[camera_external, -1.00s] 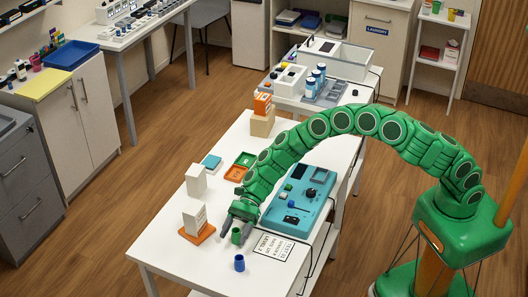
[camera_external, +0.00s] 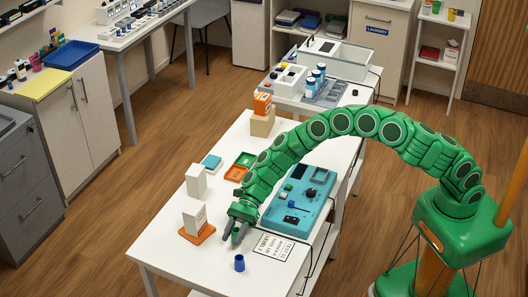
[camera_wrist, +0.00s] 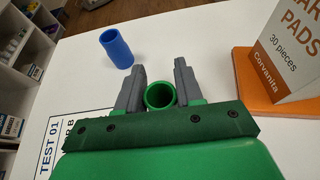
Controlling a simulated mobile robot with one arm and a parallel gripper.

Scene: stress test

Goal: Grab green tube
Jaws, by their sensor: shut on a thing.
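The green tube (camera_wrist: 160,96) stands between the two grey fingers of my gripper (camera_wrist: 157,88) in the wrist view, its open round end facing the camera. In the external view, my gripper (camera_external: 235,231) is at the near part of the white table, and the green tube (camera_external: 236,233) shows only as a small bit between the fingers. The gripper is shut on the tube. I cannot tell whether the tube touches the table.
A blue tube (camera_external: 239,263) stands free nearby; the wrist view also shows it (camera_wrist: 117,48). A white box on an orange base (camera_external: 196,221) is to the left. The table's near-left area is clear.

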